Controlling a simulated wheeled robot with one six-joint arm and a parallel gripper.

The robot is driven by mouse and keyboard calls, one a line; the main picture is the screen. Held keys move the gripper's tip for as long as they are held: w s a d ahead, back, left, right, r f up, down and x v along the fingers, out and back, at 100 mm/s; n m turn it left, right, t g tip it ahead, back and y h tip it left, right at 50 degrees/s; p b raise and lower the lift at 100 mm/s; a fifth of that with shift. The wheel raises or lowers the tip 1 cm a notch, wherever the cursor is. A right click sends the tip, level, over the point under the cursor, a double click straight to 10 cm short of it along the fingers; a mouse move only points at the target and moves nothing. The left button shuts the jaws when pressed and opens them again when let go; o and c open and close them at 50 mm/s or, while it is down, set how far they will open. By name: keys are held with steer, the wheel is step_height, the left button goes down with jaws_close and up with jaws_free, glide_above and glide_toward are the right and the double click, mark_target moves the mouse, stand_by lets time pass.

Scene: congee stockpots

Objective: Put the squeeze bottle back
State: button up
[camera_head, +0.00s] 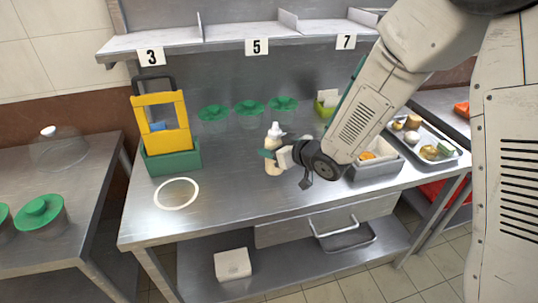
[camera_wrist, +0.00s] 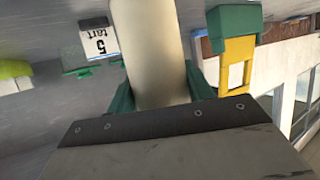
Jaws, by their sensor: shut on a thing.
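The squeeze bottle (camera_head: 274,140) is cream-coloured with a white nozzle and stands upright near the middle of the steel table in the head view. My gripper (camera_head: 270,153) is shut around its body from the right side. In the wrist view the bottle (camera_wrist: 147,45) is a large pale cylinder between the green fingers of my gripper (camera_wrist: 150,90). I cannot tell whether its base touches the table. A white ring (camera_head: 161,203) lies flat on the table to the left of the bottle, with bare steel inside it.
A green caddy with a yellow frame (camera_head: 184,158) stands behind the ring. Several green-lidded pots (camera_head: 250,107) line the back. A grey bin (camera_head: 376,172) and a food tray (camera_head: 450,158) are at the right. A numbered shelf (camera_head: 230,36) hangs above. The table's front left is clear.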

steer(key=shift+s+d+f, duration=0.1)
steer(key=shift+d+f, duration=0.1)
steer(key=shift+f, duration=0.3)
steer(key=shift+s+d+f, duration=0.1)
steer(key=shift+d+f, duration=0.1)
steer(key=shift+f, duration=0.3)
steer(key=shift+a+f, duration=0.15)
steer(key=shift+f, duration=0.3)
steer(key=shift+f, duration=0.2)
steer(key=o, duration=0.7)
